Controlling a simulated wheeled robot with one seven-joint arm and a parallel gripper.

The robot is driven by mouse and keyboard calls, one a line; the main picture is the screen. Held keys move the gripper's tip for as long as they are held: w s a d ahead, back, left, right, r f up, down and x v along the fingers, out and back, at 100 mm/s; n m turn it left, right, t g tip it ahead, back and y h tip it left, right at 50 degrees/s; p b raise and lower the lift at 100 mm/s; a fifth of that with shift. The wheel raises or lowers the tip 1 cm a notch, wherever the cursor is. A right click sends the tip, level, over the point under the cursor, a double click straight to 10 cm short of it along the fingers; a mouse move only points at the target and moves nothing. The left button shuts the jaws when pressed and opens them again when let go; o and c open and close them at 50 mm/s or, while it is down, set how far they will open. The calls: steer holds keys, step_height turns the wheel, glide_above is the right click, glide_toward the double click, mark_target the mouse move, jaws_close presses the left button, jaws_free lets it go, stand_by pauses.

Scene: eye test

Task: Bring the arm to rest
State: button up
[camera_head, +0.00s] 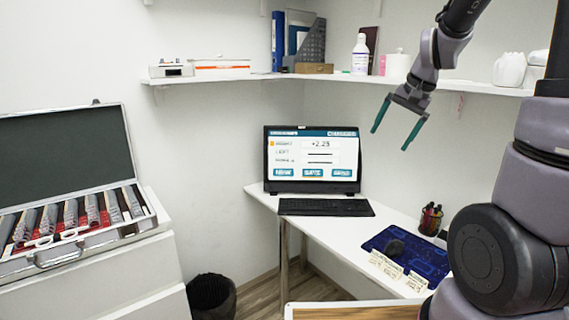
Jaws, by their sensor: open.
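My gripper (396,128) is open and empty. Its two teal fingers point down and a little left, in the air above the right part of the white desk (349,231) and in front of the wall. The arm link above it reaches up out of the picture at the top. A larger part of my arm fills the right edge of the view. The gripper touches nothing that I can see.
A monitor (312,160) and keyboard (325,207) stand on the desk, with a blue mat (433,263) and pen cup (431,220) at right. A shelf (261,77) with bottles and boxes runs behind my gripper. An open lens case (66,185) stands left, a bin (212,296) below.

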steer(key=s+a+r+n+t, duration=0.1)
steer(key=s+r, duration=0.4)
steer(key=s, duration=0.4)
steer(key=s+a+r+n+t, duration=0.1)
steer(key=s+r, duration=0.3)
steer(key=s, duration=0.5)
steer(key=shift+a+r+t+h, duration=0.35)
steer(key=shift+a+t, duration=0.25)
steer(key=shift+a, duration=0.2)
jaws_close()
stand_by(0.3)
